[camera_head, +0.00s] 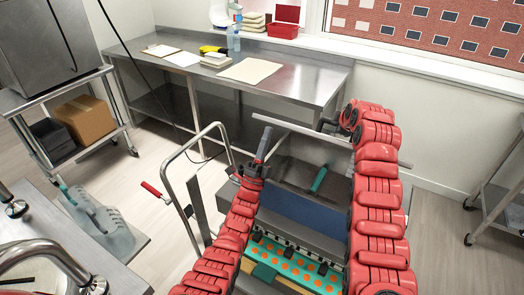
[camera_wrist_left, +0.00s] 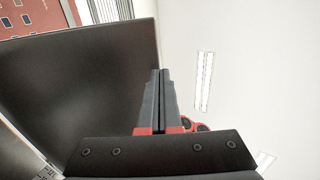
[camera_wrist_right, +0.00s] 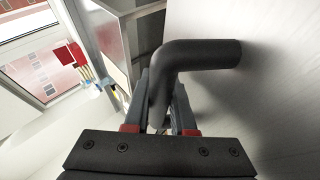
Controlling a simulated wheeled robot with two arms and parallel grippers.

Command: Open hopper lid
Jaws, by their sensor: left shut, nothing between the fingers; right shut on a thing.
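The depositor machine (camera_head: 300,207) stands in the middle of the head view. A long light-grey edge (camera_head: 300,130), apparently of the raised hopper lid, runs across its top. My right gripper (camera_wrist_right: 165,105) is shut on a black bent handle (camera_wrist_right: 200,55). In the head view my right arm arches over the grey edge, and its fingers are mostly hidden behind it. My left gripper (camera_head: 265,142) is shut and empty at the left end of the machine, pointing up near the edge. In the left wrist view its closed fingers (camera_wrist_left: 160,75) are beside a large dark panel (camera_wrist_left: 80,85), perhaps the lid; contact is unclear.
A teal-handled tool (camera_head: 319,180) lies on the machine. A mould tray with orange spots (camera_head: 300,268) is at its front. A bent metal push handle (camera_head: 180,160) stands left. A steel table (camera_head: 300,75) is behind, with papers and bottles.

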